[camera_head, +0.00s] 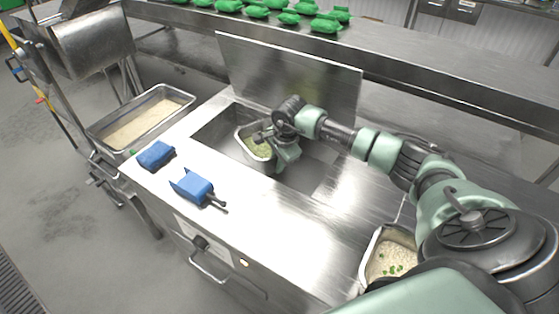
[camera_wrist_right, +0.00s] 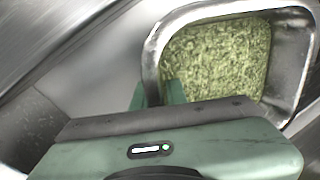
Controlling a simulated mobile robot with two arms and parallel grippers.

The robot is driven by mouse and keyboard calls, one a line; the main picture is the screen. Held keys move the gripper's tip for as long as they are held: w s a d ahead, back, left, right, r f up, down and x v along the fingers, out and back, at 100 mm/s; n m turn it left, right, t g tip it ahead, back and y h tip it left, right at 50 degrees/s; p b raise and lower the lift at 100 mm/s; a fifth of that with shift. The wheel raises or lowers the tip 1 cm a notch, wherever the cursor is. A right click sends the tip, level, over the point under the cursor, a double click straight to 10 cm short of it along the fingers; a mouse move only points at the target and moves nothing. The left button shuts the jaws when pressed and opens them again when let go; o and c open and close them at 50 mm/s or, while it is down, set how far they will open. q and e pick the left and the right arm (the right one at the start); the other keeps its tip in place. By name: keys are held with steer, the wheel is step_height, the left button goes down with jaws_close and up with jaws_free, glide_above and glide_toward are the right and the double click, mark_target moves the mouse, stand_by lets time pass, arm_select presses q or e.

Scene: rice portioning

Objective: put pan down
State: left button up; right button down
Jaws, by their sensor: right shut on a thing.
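A metal pan (camera_head: 241,136) with green contents sits inside the rectangular opening in the steel counter. My right gripper (camera_head: 266,143) is at the pan's right side, shut on its wall. In the right wrist view the pan (camera_wrist_right: 152,60) fills the upper right, and the gripper (camera_wrist_right: 172,92) meets its near rim. The contents look like a green, grainy mass. The gripper covers part of the pan, and I cannot tell whether its underside touches anything. My left gripper is not in view.
A raised steel lid (camera_head: 290,72) stands behind the opening. A pan of rice with green bits (camera_head: 371,262) is at the lower right. A large tray (camera_head: 183,93) stands left. Green packs (camera_head: 325,23) lie on the back shelf.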

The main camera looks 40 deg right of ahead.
steer(key=b+x, duration=0.2)
steer(key=shift+f, duration=0.35)
steer(key=shift+s, duration=0.15)
steer(key=c, duration=1.4)
jaws_free()
steer(key=shift+s+f, duration=0.15)
steer(key=shift+c, duration=0.2)
steer(key=b+v, duration=0.2)
steer(key=v, duration=1)
